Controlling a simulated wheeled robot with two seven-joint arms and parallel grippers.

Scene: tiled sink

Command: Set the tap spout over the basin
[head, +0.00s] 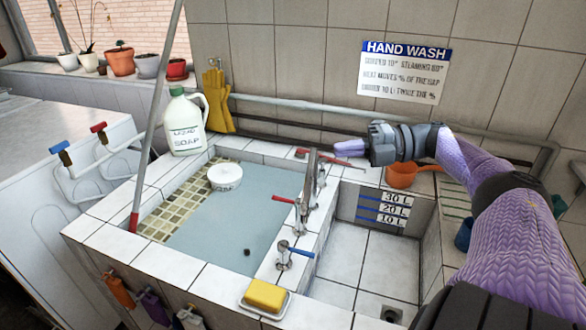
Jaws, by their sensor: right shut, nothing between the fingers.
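The metal tap spout (308,185) stands on the tiled divider between two basins. It looks lined up along the divider; I cannot tell clearly which basin its mouth is over. My right gripper (348,148) has purple fingers, shut and empty, pointing left just right of the spout's far end, with a small gap apparent. My left gripper is out of view.
A white tub (225,177) is in the left basin. A soap bottle (185,122) stands at its far left corner. A blue-handled valve (290,252) and a yellow sponge (266,296) are at the near divider end. An orange scoop (401,175) lies behind the right basin.

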